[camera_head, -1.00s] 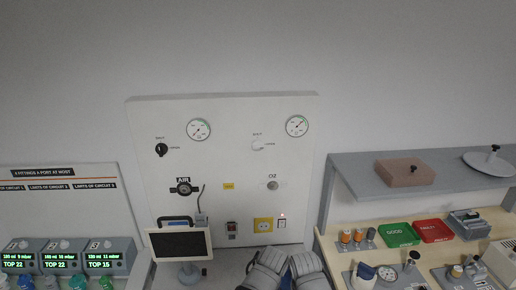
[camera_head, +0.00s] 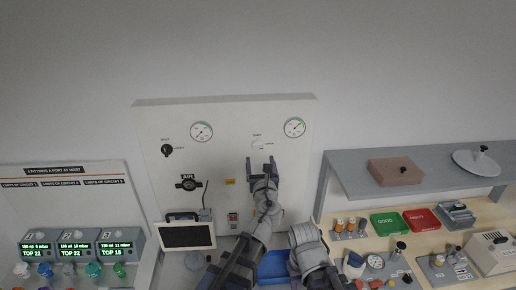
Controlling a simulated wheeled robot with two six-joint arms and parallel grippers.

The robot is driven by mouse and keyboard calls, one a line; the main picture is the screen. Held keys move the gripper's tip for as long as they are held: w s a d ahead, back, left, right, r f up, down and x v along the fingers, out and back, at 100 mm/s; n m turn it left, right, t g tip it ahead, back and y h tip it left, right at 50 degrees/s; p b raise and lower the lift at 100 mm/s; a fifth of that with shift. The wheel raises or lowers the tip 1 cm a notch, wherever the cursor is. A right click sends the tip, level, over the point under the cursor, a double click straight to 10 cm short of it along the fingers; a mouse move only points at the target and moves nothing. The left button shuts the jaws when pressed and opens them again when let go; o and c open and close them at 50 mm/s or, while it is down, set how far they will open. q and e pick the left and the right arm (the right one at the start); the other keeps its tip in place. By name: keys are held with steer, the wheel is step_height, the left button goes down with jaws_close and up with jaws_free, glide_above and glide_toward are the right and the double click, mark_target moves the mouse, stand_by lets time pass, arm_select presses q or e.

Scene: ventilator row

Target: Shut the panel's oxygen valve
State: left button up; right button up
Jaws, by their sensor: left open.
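The white wall panel (camera_head: 220,112) stands upright ahead. Its oxygen valve (camera_head: 258,145) is a small white handle at the upper right, below the right-hand gauge (camera_head: 294,128). My left gripper (camera_head: 261,161) is open and empty, its fingers pointing up, in front of the panel just below the white handle in the picture. I cannot tell how far it is from the panel. The gripper and wrist hide the O2 outlet. Part of my right arm (camera_head: 308,250) shows at the bottom, but its gripper is out of view.
A black air valve (camera_head: 167,150) and a gauge (camera_head: 201,132) are on the panel's left. A dark-screened monitor (camera_head: 187,236) stands at its lower left. Ventilators (camera_head: 75,243) stand at far left. A table with green (camera_head: 387,225) and red (camera_head: 421,220) trays lies right, under a shelf (camera_head: 348,170).

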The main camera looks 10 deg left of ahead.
mark_target(258, 149)
arm_select(q)
steer(key=x, duration=0.8)
steer(key=shift+s, duration=0.15)
steer(key=shift+c, duration=0.4)
jaws_close()
